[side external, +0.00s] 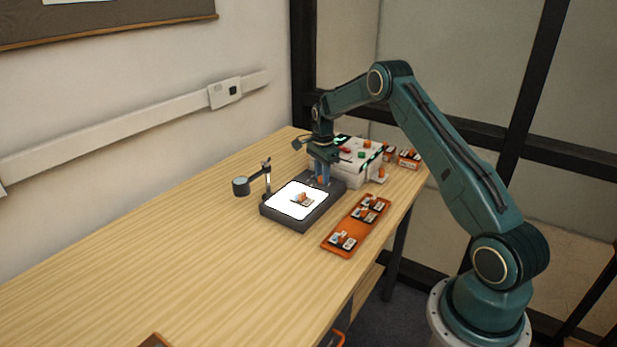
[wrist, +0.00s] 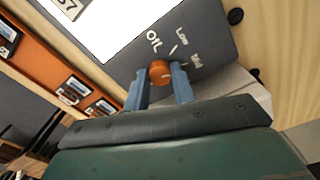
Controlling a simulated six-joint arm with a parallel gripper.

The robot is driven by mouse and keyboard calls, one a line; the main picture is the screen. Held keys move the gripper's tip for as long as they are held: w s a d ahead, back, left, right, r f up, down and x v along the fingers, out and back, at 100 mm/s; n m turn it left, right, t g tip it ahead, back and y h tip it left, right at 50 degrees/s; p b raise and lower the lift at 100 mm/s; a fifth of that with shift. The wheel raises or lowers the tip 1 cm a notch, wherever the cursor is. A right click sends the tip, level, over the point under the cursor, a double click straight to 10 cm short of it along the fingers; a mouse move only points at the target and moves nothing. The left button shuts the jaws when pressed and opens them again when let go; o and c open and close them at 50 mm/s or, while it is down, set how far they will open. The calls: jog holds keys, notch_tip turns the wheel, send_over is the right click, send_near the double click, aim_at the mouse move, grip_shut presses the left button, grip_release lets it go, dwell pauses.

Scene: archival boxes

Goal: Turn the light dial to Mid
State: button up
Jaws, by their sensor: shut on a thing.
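The light dial (wrist: 160,73) is a round orange knob on the dark grey edge of the light box (side external: 272,212). My gripper (wrist: 161,77) is shut on the dial, with one blue finger on each side. Pale labels on the edge read Off (wrist: 153,42), though blurred, Low (wrist: 182,34) and what looks like Mid (wrist: 196,60). A short white mark (wrist: 174,48) lies beyond the dial, towards Low. The exact pointer angle is hard to tell. The light box's panel (side external: 287,204) glows bright white. In the side view my gripper (side external: 323,176) reaches down at the box's far edge.
An orange tray (side external: 332,243) with several similar pieces lies to the right. A white box (side external: 350,171) stands behind, and a magnifier on a stand (side external: 241,186) is at left.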

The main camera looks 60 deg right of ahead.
jog(key=shift+r, duration=0.15)
jog(key=o, duration=1)
notch_tip(320, 180, up, 14)
dwell(0.5)
